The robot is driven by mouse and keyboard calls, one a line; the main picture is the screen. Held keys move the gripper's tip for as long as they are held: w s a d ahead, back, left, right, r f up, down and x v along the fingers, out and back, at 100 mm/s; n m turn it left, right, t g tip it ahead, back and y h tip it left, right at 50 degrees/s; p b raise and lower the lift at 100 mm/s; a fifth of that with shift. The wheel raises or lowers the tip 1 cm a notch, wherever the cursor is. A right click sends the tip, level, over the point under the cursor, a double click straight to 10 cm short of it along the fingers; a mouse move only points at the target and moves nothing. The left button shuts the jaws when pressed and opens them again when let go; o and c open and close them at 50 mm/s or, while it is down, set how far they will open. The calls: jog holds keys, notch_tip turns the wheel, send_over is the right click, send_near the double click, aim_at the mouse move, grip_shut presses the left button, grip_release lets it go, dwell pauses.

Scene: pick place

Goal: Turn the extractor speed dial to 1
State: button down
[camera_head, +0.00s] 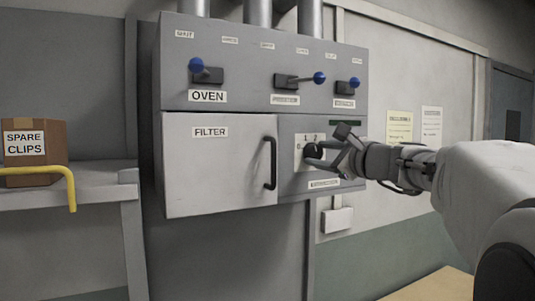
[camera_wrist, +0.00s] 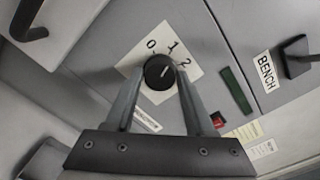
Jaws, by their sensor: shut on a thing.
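The dial is a round black knob (camera_head: 311,150) on the lower right panel of the grey cabinet. It also shows in the wrist view (camera_wrist: 159,72), on a white plate (camera_wrist: 193,72) marked 0, 1 and 2. A pale mark shows on the right part of the knob's face, toward the 1 and 2 side; which number it lines up with is hard to tell. My gripper (camera_head: 322,154) reaches in from the right. In the wrist view its two fingers (camera_wrist: 158,82) are shut on the knob, one on each side. The small label below the dial is too blurred to read.
Left of the dial is the FILTER door (camera_head: 222,170) with a black handle (camera_head: 270,163). Above are blue-knobbed levers, including the OVEN lever (camera_head: 197,66). A dark green strip (camera_wrist: 236,90) and a red switch (camera_wrist: 218,119) lie near the dial. A SPARE CLIPS box (camera_head: 45,140) stands far left.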

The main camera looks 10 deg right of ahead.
jog(key=shift+c, duration=1.3)
grip_release()
jog(key=shift+s, duration=0.15)
